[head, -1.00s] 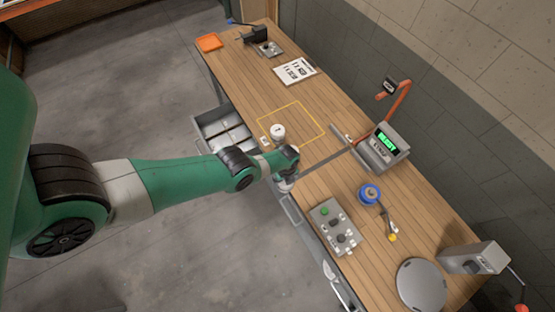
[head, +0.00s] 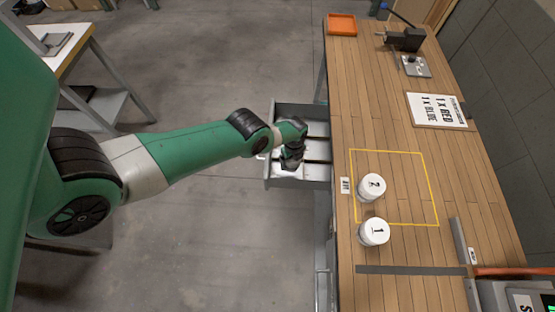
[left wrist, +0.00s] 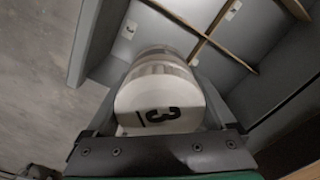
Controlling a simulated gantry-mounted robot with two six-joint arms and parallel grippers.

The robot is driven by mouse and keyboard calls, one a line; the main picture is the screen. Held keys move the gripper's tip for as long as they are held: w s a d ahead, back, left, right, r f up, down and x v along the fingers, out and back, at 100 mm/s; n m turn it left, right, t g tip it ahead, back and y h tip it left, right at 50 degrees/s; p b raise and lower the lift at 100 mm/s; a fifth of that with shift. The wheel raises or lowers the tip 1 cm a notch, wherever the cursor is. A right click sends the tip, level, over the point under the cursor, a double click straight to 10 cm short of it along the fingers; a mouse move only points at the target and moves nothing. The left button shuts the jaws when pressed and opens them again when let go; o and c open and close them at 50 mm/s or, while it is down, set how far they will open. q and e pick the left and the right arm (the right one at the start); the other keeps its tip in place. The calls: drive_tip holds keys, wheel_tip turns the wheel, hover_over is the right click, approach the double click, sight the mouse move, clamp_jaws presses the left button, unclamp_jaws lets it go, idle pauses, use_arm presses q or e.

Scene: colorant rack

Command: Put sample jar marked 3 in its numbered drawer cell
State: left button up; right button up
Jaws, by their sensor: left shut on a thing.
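The white sample jar marked 3 (left wrist: 160,98) is between the fingers of my left gripper (head: 291,164), seen close up in the left wrist view with its lid facing the camera. My left gripper is shut on it. In the head view the gripper is over the near part of the open grey drawer (head: 308,184); the jar is mostly hidden there. Wooden dividers (left wrist: 197,48) split the drawer into cells, and small tags lie on some cell floors; their numbers are not readable. Whether the jar touches the drawer floor I cannot tell. My right gripper is not in view.
Jar 2 (head: 371,187) stands inside the yellow outline (head: 437,190) on the wooden bench (head: 385,70). Jar 1 (head: 374,231) stands at the outline's lower edge. A printed card (head: 437,110), an orange tray (head: 341,24) and a metal strip (head: 410,270) are also on the bench.

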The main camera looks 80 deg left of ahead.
use_arm(q)
drive_tip(key=shift+s+a+f, duration=0.15)
drive_tip(key=shift+a+f, duration=0.1)
drive_tip(key=shift+a, duration=0.2)
drive_tip(key=shift+d+f, duration=0.1)
drive_tip(key=shift+f, duration=0.15)
drive_tip(key=b, duration=0.7)
hover_over(289, 174)
wheel_tip(289, 174, down, 6)
drive_tip(key=shift+s+f, duration=0.1)
drive_tip(key=shift+p, duration=0.35)
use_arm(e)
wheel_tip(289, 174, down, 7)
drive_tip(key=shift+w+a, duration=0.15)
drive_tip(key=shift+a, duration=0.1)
use_arm(q)
wheel_tip(289, 174, down, 4)
drive_tip(key=b, duration=0.4)
drive_tip(key=o, duration=1.3)
drive_tip(key=shift+r, duration=0.2)
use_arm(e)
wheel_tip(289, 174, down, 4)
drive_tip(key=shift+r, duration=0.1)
